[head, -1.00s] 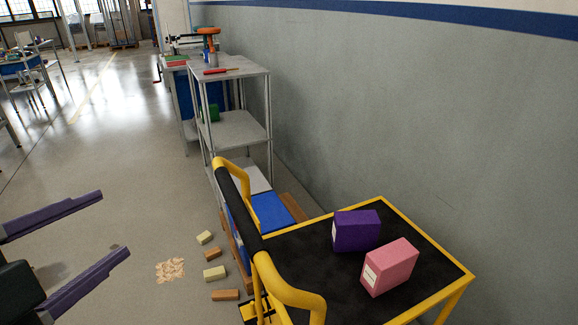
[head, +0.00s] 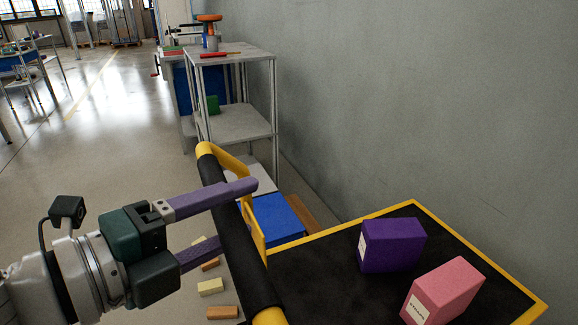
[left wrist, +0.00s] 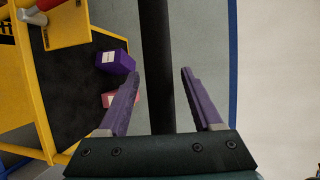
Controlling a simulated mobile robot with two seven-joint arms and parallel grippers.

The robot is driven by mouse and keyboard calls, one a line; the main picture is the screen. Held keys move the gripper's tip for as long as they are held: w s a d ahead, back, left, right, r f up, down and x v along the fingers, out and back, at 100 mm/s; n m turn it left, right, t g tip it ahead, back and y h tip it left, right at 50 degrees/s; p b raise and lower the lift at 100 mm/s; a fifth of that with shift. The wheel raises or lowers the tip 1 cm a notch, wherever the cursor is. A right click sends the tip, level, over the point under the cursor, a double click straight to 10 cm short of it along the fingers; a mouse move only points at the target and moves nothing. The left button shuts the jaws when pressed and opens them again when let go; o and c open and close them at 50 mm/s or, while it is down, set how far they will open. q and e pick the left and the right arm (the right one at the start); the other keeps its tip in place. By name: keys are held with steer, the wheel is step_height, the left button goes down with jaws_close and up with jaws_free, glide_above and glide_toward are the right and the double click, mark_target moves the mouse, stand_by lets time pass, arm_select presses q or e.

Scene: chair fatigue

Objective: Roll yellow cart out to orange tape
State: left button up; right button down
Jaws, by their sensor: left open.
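The yellow cart (head: 335,272) has a black top and a yellow rim and stands at the lower right, beside the grey wall. Its push handle (head: 252,262) has a black grip with yellow ends. My left gripper (head: 238,214) is open at the handle, one purple finger crossing over the grip and the other partly hidden behind it. In the left wrist view the black bar (left wrist: 157,40) passes between the open fingers (left wrist: 162,74), with no clear contact. A purple box (head: 392,245) and a pink box (head: 443,291) lie on the cart. No orange tape is visible.
A grey shelf rack (head: 236,124) stands beyond the cart along the wall (head: 420,110). A blue box (head: 277,218) sits low behind the handle. Several small blocks (head: 211,287) lie on the floor by the cart. The floor at left (head: 90,150) is largely open.

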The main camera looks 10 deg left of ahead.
arm_select(q)
steer(key=shift+x, duration=1.5)
steer(key=shift+c, duration=0.4)
jaws_close()
